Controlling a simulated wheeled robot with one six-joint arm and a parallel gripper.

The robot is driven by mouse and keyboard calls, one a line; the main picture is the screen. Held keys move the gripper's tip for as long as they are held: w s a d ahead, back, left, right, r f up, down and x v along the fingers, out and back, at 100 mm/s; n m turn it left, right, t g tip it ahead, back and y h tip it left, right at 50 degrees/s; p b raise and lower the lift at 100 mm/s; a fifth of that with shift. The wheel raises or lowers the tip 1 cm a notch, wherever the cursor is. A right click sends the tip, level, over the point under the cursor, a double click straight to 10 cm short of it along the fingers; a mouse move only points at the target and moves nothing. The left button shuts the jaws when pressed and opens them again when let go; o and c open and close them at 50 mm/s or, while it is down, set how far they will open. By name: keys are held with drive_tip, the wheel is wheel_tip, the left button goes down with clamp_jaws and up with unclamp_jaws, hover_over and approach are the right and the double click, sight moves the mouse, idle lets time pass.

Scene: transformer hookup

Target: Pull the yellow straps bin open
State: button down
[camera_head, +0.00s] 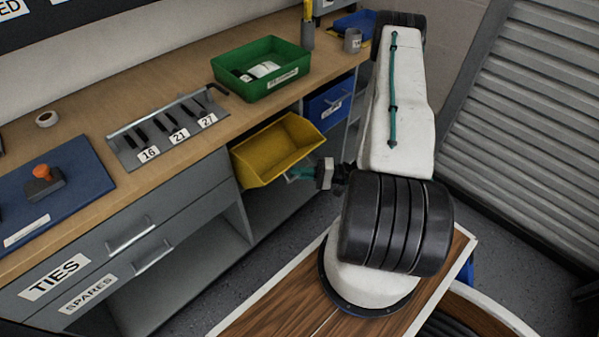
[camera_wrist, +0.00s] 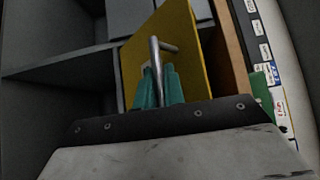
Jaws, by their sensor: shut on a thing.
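The yellow straps bin (camera_head: 272,150) sits under the bench top in the head view, pulled partly out of its opening and tilted so that its inside shows. It looks empty. My gripper (camera_head: 300,174) is at the bin's front, with its teal fingers on the handle. In the wrist view the yellow bin's front (camera_wrist: 185,30) fills the upper middle, with a metal bar handle (camera_wrist: 155,65) standing out from it. My gripper's teal fingers (camera_wrist: 158,88) are shut on this handle. The bin's label is hidden.
A blue bin (camera_head: 328,100) sits right of the yellow one. A green bin (camera_head: 262,68) and a rack of tools (camera_head: 168,128) stand on the bench. Grey drawers (camera_head: 130,235) are at left. My own base lies close in front.

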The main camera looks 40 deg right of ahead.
drive_tip(key=c, duration=1.5)
unclamp_jaws()
drive_tip(key=v, duration=0.8)
drive_tip(key=shift+w, duration=0.15)
